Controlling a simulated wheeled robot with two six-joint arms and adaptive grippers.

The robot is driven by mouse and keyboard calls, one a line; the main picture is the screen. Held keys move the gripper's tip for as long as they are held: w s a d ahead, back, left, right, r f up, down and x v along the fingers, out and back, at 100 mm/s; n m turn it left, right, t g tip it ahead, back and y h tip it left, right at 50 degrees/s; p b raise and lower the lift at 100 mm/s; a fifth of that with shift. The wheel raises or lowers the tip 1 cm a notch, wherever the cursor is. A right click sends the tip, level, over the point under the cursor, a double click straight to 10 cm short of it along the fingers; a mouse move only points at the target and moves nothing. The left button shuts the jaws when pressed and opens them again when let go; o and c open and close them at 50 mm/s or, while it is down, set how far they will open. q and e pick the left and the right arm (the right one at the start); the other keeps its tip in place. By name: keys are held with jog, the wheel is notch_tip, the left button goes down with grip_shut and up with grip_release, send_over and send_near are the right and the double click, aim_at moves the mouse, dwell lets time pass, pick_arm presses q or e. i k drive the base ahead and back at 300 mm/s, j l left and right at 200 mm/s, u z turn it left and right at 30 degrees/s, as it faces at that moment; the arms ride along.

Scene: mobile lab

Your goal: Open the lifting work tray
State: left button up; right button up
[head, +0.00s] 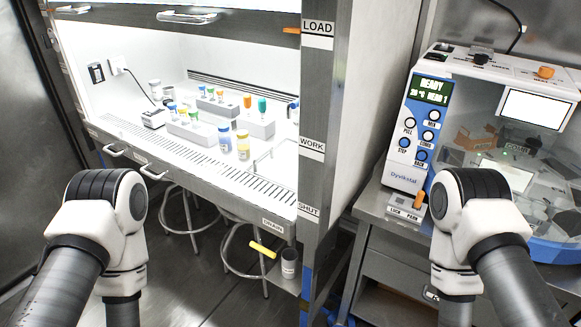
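The white work surface (268,152) of the safety cabinet, which looks like the work tray, lies flat inside the open cabinet. A thin wire-like loop shows on it near its right end. A slotted grille runs along its front. Two pale bar handles, a left one (115,151) and a right one (154,173), stick out from the cabinet's front edge. I cannot tell whether they belong to the tray. Both of my arms show in the lower left and lower right, apart from the cabinet. Neither gripper is in view.
Racks of coloured vials (190,129), a blue-labelled bottle (225,138) and a yellow one (243,146) stand on the surface. The sash (230,15) is raised above. Stools (238,262) stand below.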

aim_at(278, 168)
jog(key=i+j+z, duration=0.15)
jog(key=j, duration=0.45)
jog(key=i+j+z, duration=0.2)
jog(key=j, duration=0.4)
jog(key=j+z, duration=0.15)
jog(key=j, duration=0.45)
